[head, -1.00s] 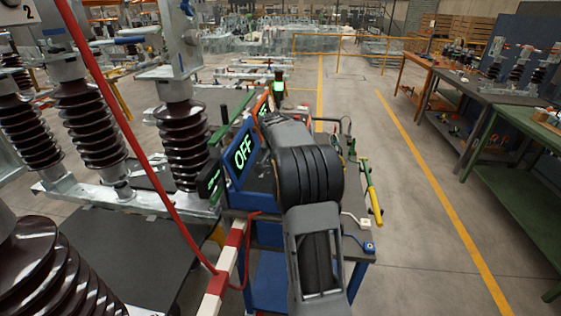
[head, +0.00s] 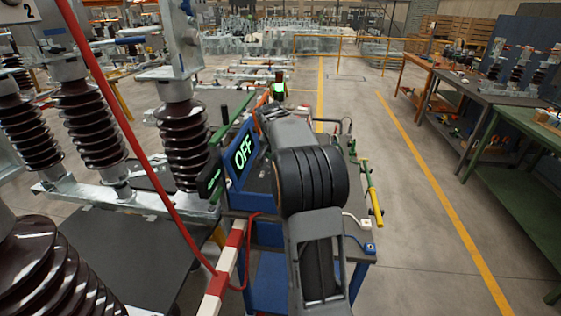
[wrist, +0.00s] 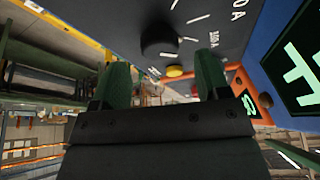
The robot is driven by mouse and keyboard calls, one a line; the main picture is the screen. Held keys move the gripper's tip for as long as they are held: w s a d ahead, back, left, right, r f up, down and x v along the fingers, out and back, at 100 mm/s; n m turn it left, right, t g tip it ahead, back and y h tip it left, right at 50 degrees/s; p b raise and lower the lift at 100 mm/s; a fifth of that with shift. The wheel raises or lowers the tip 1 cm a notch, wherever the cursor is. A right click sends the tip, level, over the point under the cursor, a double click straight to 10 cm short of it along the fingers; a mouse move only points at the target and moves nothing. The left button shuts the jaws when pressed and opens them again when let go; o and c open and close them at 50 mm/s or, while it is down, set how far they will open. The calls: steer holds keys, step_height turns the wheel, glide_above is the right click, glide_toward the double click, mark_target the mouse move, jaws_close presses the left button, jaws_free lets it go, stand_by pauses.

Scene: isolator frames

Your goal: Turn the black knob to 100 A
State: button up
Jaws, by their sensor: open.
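The black knob (wrist: 158,36) shows in the wrist view on a dark dial panel (wrist: 112,17), with white tick marks beside it. Labels ending in A stand to its right; they are tilted and partly cut off, and I cannot read the knob's setting surely. My gripper (wrist: 162,63) is open, with its two green fingers apart below the knob in the picture. The fingers look clear of the knob and nothing is between them. In the head view my own arm hides the knob and gripper.
A blue-framed display (head: 243,153) reads OFF in the head view. In the wrist view a yellow button (wrist: 174,71) sits near the knob, beside an orange frame edge (wrist: 238,74). Brown insulators (head: 182,145) and a red pole (head: 137,137) stand left; the aisle right is clear.

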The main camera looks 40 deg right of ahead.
steer(key=v, duration=1)
steer(key=shift+r, duration=0.25)
steer(key=s+a+f+n, duration=0.1)
steer(key=f, duration=0.1)
steer(key=s+a+f+n+y, duration=0.1)
steer(key=a+f+n, duration=0.1)
steer(key=s+a+f+n, duration=0.1)
steer(key=f, duration=0.2)
steer(key=shift+s+a+n+y, duration=0.15)
steer(key=shift+a+n+y, duration=0.15)
steer(key=s+a+f+n+y, duration=0.1)
steer(key=s+a+f+n, duration=0.2)
steer(key=s+a, duration=0.5)
steer(key=s+a+f+n+t+y, duration=0.1)
steer(key=s+a+f+n, duration=0.2)
steer(key=s+a, duration=0.6)
steer(key=shift+s+a+n+t, duration=0.3)
steer(key=shift+s+n, duration=0.1)
steer(key=shift+s, duration=0.55)
